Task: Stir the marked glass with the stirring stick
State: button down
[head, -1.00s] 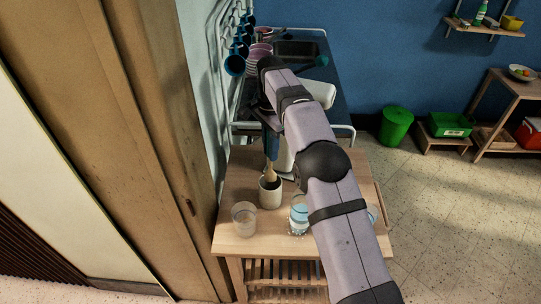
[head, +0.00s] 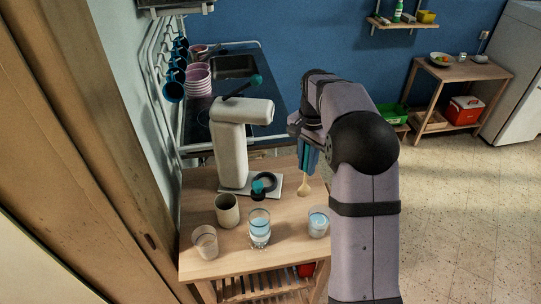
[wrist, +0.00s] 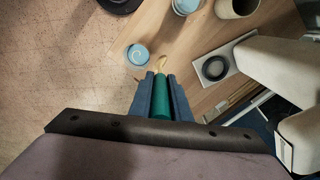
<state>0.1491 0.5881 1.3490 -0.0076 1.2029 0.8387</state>
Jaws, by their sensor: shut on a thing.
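My gripper (head: 308,154) is shut on the teal handle of the stirring stick (head: 304,187), whose pale wooden spoon end points down. In the wrist view the teal handle (wrist: 161,104) sits between both fingers. The right glass (head: 318,222) holds blue liquid and stands near the table's right edge. In the wrist view a white spiral shows in this glass (wrist: 137,54), close beside the spoon tip. The stick appears outside it. A middle glass (head: 260,232) also holds blue liquid. A left glass (head: 205,242) looks clear, without blue liquid.
A beige cup (head: 227,211) stands behind the left glasses on the wooden table (head: 225,262). A white machine (head: 232,155) with a base plate and black ring (head: 264,181) stands behind it. A teal knob (head: 258,187) shows above the middle glass.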

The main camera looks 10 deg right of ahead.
jog(key=s+d, duration=0.5)
jog(key=shift+r+p, duration=0.15)
jog(key=shift+p, duration=0.2)
jog(key=shift+w, duration=0.1)
notch_tip(320, 180, down, 14)
jog(key=b, duration=1)
dwell(0.4)
jog(key=shift+f, duration=0.2)
jog(key=shift+w, duration=0.1)
dwell(0.3)
